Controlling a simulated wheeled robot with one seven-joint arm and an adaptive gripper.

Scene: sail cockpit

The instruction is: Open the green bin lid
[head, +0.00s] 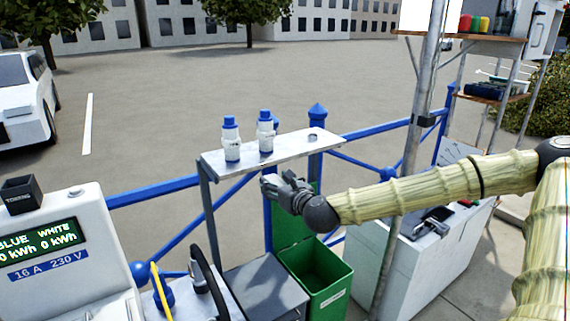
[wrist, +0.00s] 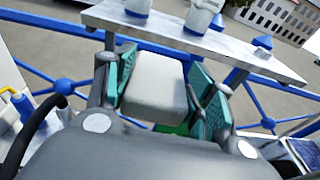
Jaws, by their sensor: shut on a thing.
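The green bin (head: 335,299) stands below the shelf in the head view, its dark inside visible from above. Its green lid (head: 290,229) stands raised at the back of the bin, partly hidden by my gripper and arm. My gripper (head: 270,185) is near the lid's top, just below the shelf's front edge. In the wrist view my gripper (wrist: 160,88) is shut on a pale grey block (wrist: 155,92) between its teal pads. A strip of green (wrist: 172,129) shows below the block. How the block joins the lid is hidden.
A metal shelf (head: 228,163) with two blue-capped bottles (head: 231,143) is close above my gripper. Blue railings (head: 160,192) run behind. A grey box (head: 262,288) stands left of the bin, a white cabinet (head: 395,270) and a pole (head: 412,140) right.

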